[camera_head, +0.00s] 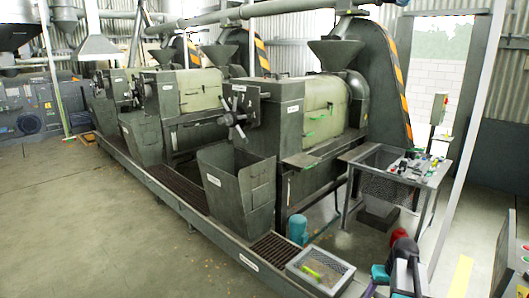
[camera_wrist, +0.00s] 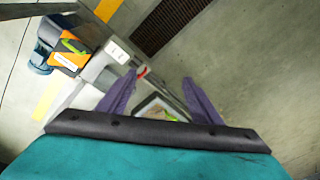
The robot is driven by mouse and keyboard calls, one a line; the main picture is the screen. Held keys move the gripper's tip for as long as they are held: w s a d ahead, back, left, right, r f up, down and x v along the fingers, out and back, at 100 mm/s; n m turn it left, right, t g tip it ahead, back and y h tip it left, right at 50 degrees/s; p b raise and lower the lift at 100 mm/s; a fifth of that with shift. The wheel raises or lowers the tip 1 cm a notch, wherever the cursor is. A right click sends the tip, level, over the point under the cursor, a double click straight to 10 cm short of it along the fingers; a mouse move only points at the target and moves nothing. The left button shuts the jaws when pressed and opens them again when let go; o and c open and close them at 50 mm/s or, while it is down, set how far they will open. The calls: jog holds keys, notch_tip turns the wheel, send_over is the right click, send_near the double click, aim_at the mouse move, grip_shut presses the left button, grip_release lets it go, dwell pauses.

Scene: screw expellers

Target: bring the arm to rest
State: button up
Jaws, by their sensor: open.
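My gripper (camera_wrist: 160,76) is open in the wrist view, with two purple fingers spread apart and nothing seen between their tips. Its teal body fills the bottom of that view. In the head view part of my arm shows at the lower right, with teal and dark parts, near the right side of a grey crate (camera_head: 347,274). The crate holds brownish material and a yellow-green item (camera_head: 311,271). In the wrist view, a light-rimmed container (camera_wrist: 180,112) with something green in it shows beyond and between the fingers, partly hidden by the gripper.
A row of screw expellers (camera_head: 300,110) stands on a long steel base with floor gratings (camera_head: 275,248). A grey bin (camera_head: 238,190) stands in front of the nearest one. A small table (camera_head: 437,180) with several small items stands right.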

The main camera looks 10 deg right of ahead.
jog(key=s+a+f+n+g, duration=0.15)
jog(key=a+f, duration=0.25)
jog(key=a, duration=0.6)
jog(key=s+a+f, duration=0.3)
jog(key=a+f, duration=0.2)
jog(key=a, duration=0.6)
jog(key=s+a+f+n, duration=0.1)
jog(key=s+a+f, duration=0.25)
jog(key=a, duration=0.65)
jog(key=s+f+g+b, duration=0.6)
jog(key=s+f+b, duration=0.4)
jog(key=s+f, duration=1.4)
notch_tip(320, 180, down, 4)
jog(key=shift+s+f+h, duration=0.1)
jog(key=shift+s+h, duration=0.2)
jog(key=shift+s, duration=0.05)
